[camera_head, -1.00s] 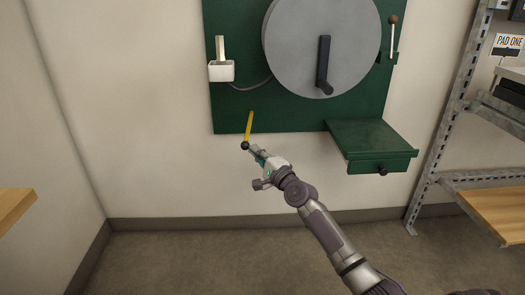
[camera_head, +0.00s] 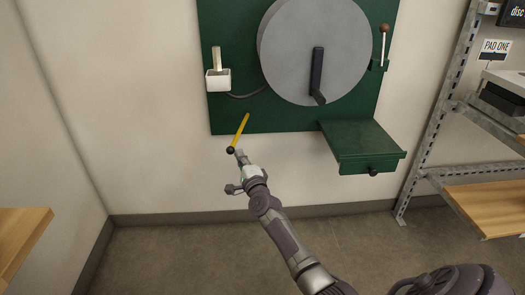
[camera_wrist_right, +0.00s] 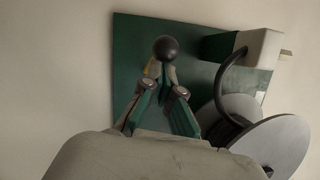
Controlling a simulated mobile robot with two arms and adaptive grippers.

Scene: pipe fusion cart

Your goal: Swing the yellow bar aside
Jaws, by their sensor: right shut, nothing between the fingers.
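The yellow bar (camera_head: 240,126) hangs from the lower left of the green board and slants down to the left. A black ball knob (camera_head: 230,150) caps its lower end. My right gripper (camera_head: 238,152) is shut and empty, with its tips right beside the knob on its right. In the right wrist view the black knob (camera_wrist_right: 166,48) shows just beyond the fingertips (camera_wrist_right: 162,75), and only a bit of yellow shows behind it. I cannot tell whether the fingers touch the knob. My left gripper is not in view.
The green board (camera_head: 222,115) carries a grey disc (camera_head: 290,50) with a black handle, a white holder (camera_head: 218,80) and a brown-tipped lever (camera_head: 384,45). A green shelf (camera_head: 360,145) juts out at the right. Metal racking (camera_head: 435,130) stands further right. The floor below is clear.

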